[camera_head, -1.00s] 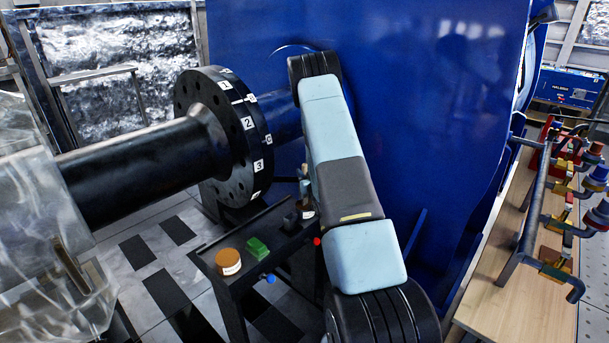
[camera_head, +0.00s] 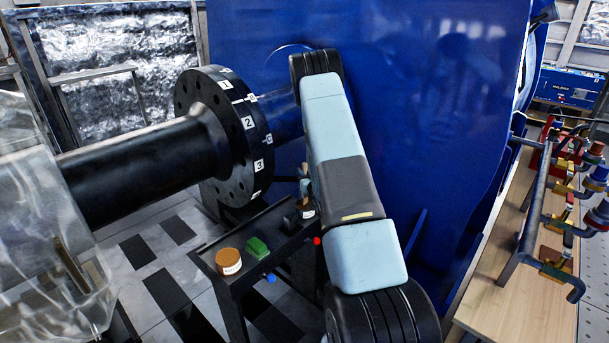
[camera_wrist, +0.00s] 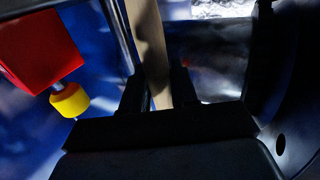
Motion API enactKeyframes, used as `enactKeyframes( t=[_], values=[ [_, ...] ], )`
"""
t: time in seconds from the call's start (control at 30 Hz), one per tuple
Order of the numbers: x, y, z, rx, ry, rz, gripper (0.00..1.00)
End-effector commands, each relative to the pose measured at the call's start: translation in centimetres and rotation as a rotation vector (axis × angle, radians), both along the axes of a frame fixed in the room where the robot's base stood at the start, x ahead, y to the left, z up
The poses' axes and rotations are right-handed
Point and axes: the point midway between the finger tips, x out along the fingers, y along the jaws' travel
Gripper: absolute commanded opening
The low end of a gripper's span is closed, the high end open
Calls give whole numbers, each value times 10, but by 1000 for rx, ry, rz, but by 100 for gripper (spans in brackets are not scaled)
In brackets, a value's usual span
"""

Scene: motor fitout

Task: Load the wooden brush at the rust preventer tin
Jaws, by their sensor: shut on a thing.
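The wooden brush shows as a pale brown handle (camera_wrist: 150,45) standing between the fingers in the wrist view. My gripper (camera_wrist: 158,92) is shut on it. In the head view a small wooden piece of the brush (camera_head: 304,181) shows beside my arm, above the far right end of the black cart; my gripper (camera_head: 303,206) is dark and partly hidden there. The brush's bristles cannot be made out. An orange-brown round tin with a pale label (camera_head: 229,262), likely the rust preventer tin, stands at the cart's near left, apart from the brush.
A green block (camera_head: 257,247) stands on the black cart (camera_head: 232,284) beside the tin. A large black flange (camera_head: 235,140) and shaft rise behind, before a blue housing (camera_head: 430,130). In the wrist view a red block (camera_wrist: 40,45) with a yellow knob (camera_wrist: 70,100) is close on the left.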

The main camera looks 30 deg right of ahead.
Motion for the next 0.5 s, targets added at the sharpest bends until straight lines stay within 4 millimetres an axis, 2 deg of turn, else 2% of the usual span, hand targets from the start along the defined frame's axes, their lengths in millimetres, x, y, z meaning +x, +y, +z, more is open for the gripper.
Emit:
enactKeyframes(
  t=[0.5],
  values=[
    [0,-1,36,-1,-3,-1,0]
  ],
)
